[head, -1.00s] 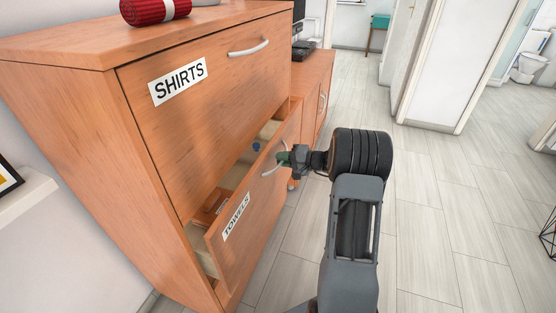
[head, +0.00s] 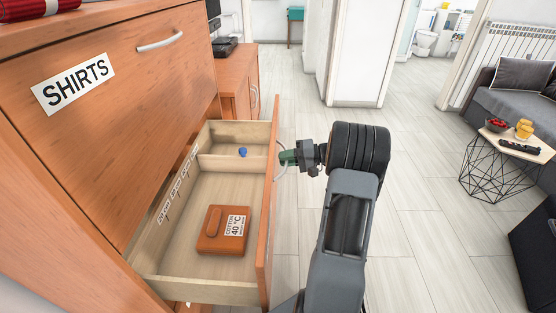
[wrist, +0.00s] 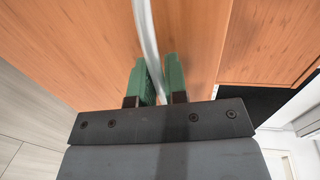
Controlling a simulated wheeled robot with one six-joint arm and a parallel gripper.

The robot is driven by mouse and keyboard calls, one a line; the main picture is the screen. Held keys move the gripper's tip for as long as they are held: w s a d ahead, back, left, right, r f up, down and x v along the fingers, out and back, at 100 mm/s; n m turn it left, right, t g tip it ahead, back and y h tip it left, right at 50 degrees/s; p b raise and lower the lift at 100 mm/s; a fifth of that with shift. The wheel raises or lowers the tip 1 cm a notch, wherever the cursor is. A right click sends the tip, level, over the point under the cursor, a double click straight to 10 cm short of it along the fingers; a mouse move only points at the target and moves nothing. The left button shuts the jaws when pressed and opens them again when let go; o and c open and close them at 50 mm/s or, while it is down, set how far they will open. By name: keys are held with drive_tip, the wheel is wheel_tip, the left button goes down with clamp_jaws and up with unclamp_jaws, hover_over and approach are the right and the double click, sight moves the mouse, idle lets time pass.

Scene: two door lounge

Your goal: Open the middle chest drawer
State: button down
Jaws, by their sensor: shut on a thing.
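The wooden chest (head: 110,150) stands at the left in the head view, its upper drawer marked SHIRTS and shut. The drawer below it (head: 263,250) is pulled well out, its front facing right. Inside lie a brown box (head: 209,228) with a COTTON 40 °C label and a small blue thing (head: 242,152) behind a divider. My gripper (head: 288,158) is at the outer side of the drawer front, shut on its handle (head: 281,165). In the wrist view the green fingers (wrist: 160,82) stand on either side of the pale handle bar (wrist: 148,40).
A low wooden cabinet (head: 236,85) stands beyond the chest. Farther right are a wire-frame side table (head: 500,165) and a grey sofa (head: 515,105). A red rolled item (head: 25,12) lies on the chest top.

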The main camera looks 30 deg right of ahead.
drive_tip(key=shift+s+d, duration=0.25)
drive_tip(key=shift+s, duration=0.05)
drive_tip(key=c, duration=1.2)
unclamp_jaws()
drive_tip(key=shift+d, duration=0.1)
drive_tip(key=p+v, duration=0.2)
drive_tip(key=v, duration=1.1)
drive_tip(key=shift+s+d, duration=0.2)
drive_tip(key=shift+d, duration=0.15)
